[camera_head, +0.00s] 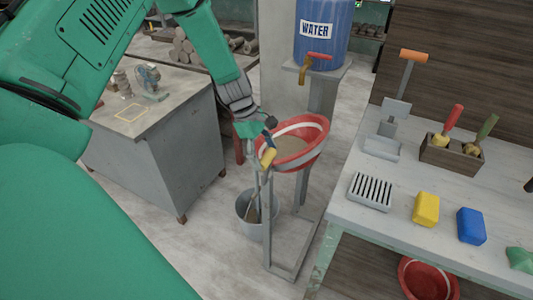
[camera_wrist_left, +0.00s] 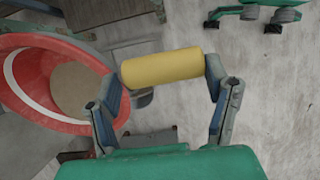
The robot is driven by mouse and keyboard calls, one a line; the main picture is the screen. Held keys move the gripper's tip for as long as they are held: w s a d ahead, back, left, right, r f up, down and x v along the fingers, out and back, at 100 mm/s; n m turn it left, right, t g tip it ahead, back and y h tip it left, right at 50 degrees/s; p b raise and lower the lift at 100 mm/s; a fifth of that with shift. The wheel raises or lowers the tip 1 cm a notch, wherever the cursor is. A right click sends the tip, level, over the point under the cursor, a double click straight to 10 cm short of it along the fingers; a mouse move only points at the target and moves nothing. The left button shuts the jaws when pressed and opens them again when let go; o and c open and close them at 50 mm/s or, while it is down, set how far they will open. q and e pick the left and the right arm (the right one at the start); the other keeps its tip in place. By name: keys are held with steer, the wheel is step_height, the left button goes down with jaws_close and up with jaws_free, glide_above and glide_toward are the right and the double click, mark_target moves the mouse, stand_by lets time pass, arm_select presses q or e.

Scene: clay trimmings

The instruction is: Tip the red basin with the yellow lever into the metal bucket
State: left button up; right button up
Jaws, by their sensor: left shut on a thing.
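The red basin (camera_head: 314,148) sits on a tall grey metal stand, tilted with its left side lower, and holds brownish matter. It also shows at the left of the left wrist view (camera_wrist_left: 88,58). My left gripper (camera_head: 262,150) is at the basin's left side. In the left wrist view its fingers (camera_wrist_left: 166,72) are shut on the yellow lever (camera_wrist_left: 162,67), one at each end of the grip; the lever also shows in the head view (camera_head: 268,158). The metal bucket (camera_head: 245,218) stands on the floor below and left of the basin, partly hidden by the stand.
A blue water barrel (camera_head: 322,35) with a tap stands behind the basin. A pale workbench (camera_head: 350,215) at the right holds a yellow block (camera_head: 426,209), a blue block (camera_head: 471,225) and tools. A grey cabinet (camera_head: 150,165) stands at the left. Another red basin (camera_head: 425,280) is under the workbench.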

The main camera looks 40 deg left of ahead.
arm_select(q)
steer(key=o, duration=1.6)
steer(key=shift+s+a+f, duration=0.15)
steer(key=shift+s+f, duration=0.05)
steer(key=shift+s, duration=0.1)
steer(key=shift+c, duration=0.2)
steer(key=shift+r, duration=0.1)
steer(key=v, duration=1.2)
steer(key=shift+w+a, duration=0.1)
